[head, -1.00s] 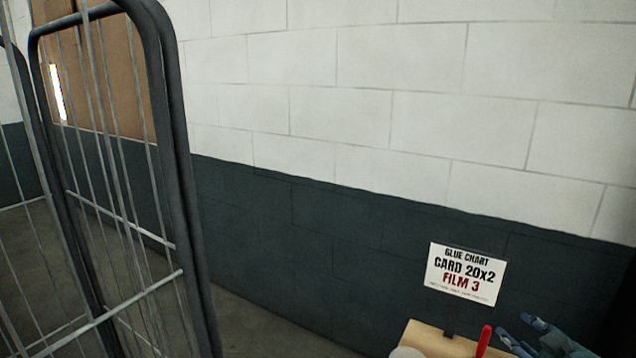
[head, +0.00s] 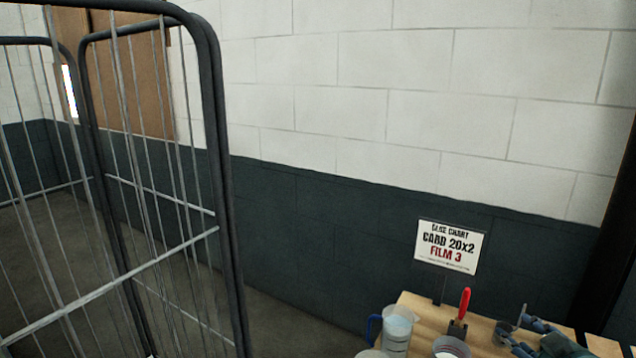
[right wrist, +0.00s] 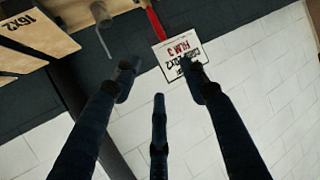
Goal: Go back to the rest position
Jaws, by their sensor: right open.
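My right gripper (head: 524,336) is at the bottom right of the head view, over or beside the wooden table top (head: 490,325). In the right wrist view its dark fingers (right wrist: 158,84) are spread apart with nothing between them. The sign reading "GLUE CHART CARD 20X2 FILM 3" (head: 449,246) stands behind the table top; it also shows upside down beyond the fingers in the right wrist view (right wrist: 182,50). My left gripper is not in view.
A clear jug with a blue handle (head: 397,332), a white-filled container (head: 451,347) and a red-handled tool (head: 465,303) stand on the table. A tall wire cage (head: 222,190) stands at the left. A block wall (head: 400,130) closes the back.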

